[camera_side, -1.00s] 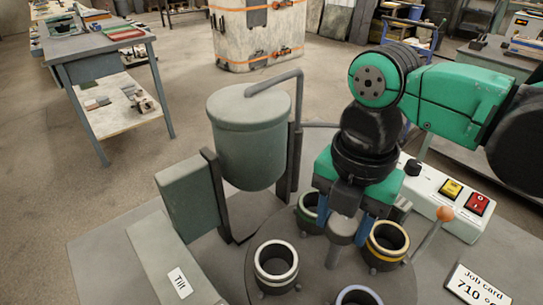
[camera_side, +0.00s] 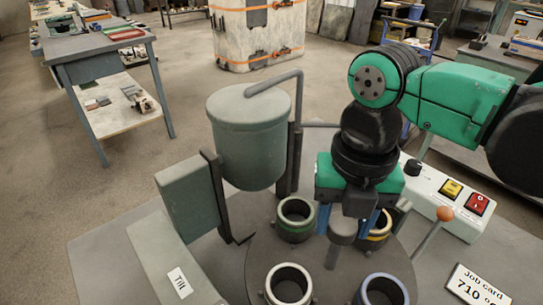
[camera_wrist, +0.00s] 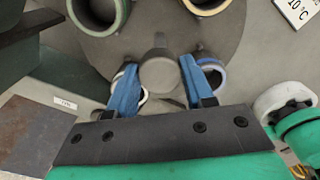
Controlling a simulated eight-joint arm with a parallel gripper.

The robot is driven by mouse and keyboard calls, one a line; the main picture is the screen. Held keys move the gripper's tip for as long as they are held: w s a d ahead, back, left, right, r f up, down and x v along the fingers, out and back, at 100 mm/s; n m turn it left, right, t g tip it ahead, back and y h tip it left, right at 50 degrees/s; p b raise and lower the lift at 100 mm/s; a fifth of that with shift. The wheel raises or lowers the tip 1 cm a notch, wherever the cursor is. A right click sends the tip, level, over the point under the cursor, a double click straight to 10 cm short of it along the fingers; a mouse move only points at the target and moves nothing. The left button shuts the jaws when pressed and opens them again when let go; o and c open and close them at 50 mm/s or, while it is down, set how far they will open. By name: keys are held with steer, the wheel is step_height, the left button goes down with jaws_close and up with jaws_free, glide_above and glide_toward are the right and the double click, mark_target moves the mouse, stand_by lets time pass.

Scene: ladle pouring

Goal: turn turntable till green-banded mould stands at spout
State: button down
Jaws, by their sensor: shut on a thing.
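The turntable (camera_side: 328,262) is a dark grey disc bearing moulds. The green-banded mould (camera_side: 295,222) stands upright at its back left, to the right of and below the green ladle vessel (camera_side: 250,140). I cannot make out the spout. My gripper (camera_side: 345,224) points down, its blue fingers shut on the grey central knob (camera_side: 342,238); the wrist view shows the knob (camera_wrist: 160,72) between them. The yellow-banded mould (camera_side: 380,236) is partly hidden behind a finger. The white-banded mould (camera_side: 288,284) is at the front left, the blue-banded mould (camera_side: 382,290) at the front right.
A control box (camera_side: 447,200) with yellow and red switches stands at the right, with an orange-knobbed lever (camera_side: 443,214) before it. A job card (camera_side: 477,287) is front right. A plate labelled Tilt (camera_side: 180,282) lies left of the turntable.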

steer(key=shift+n, duration=0.4)
stand_by(0.3)
steer(key=shift+c, duration=1.7)
jaws_free()
steer(key=shift+r, duration=0.1)
steer(key=shift+r, duration=2.75)
